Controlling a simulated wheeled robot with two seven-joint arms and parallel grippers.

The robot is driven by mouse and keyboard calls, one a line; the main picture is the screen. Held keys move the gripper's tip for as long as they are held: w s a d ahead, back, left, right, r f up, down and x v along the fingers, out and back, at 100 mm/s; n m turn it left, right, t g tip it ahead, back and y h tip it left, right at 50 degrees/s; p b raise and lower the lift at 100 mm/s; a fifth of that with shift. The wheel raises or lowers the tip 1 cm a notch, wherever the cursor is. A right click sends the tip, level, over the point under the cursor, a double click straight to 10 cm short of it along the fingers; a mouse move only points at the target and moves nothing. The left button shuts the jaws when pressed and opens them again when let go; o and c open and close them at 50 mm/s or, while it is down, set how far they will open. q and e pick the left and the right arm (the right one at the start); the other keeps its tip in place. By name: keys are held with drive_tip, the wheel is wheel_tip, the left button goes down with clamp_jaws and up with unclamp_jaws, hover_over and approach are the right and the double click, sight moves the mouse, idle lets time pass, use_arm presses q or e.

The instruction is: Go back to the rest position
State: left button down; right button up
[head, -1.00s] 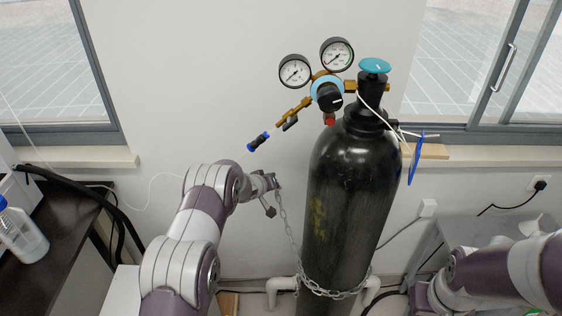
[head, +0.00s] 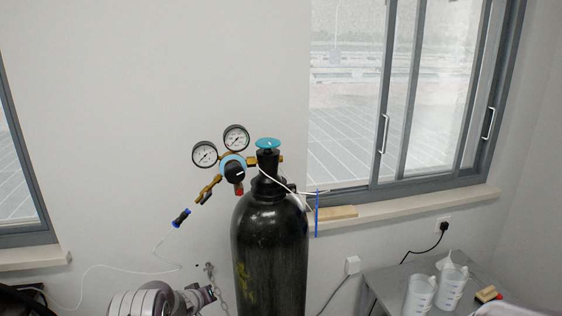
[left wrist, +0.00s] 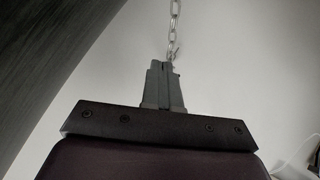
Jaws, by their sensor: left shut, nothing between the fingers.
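My left arm comes in at the bottom of the head view. Its gripper (head: 209,268) is small there, left of the black gas cylinder (head: 270,250) and near the hanging chain (head: 221,297). In the left wrist view the left gripper (left wrist: 164,66) has its fingers together with nothing between them, and the chain (left wrist: 174,25) hangs just beyond the tips. I cannot tell whether they touch. The cylinder carries a teal valve knob (head: 268,143) and a regulator with two gauges (head: 220,146). My right gripper is not in view.
A grey table (head: 385,286) with two white jugs (head: 436,287) stands at the lower right. A blue and black hose connector (head: 181,218) with a thin white tube hangs left of the cylinder. Windows and sills line the wall behind.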

use_arm(q)
drive_tip(key=s+a+f+m+g+y, duration=0.25)
drive_tip(key=s+f+g, duration=0.2)
drive_tip(key=s, duration=0.65)
drive_tip(key=s+d+r+g, duration=0.1)
drive_tip(key=s+d+r, duration=0.1)
drive_tip(key=s+r, duration=0.4)
drive_tip(key=s+d+r+m+g, duration=0.1)
drive_tip(key=s+r, duration=0.5)
drive_tip(key=s, duration=0.7)
drive_tip(key=s+d+r+m+g, duration=0.1)
drive_tip(key=s+d+r+g, duration=0.1)
drive_tip(key=s+r, duration=0.5)
drive_tip(key=s+d, duration=0.1)
drive_tip(key=s, duration=0.2)
drive_tip(key=shift+s+d+h, duration=0.15)
drive_tip(key=shift+d+h, duration=0.1)
drive_tip(key=shift+h, duration=0.1)
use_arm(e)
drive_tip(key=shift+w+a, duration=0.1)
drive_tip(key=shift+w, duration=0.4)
use_arm(q)
drive_tip(key=shift+s+r, duration=0.15)
drive_tip(key=shift+s, duration=0.05)
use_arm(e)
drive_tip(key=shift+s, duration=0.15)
use_arm(q)
drive_tip(key=shift+w, duration=0.15)
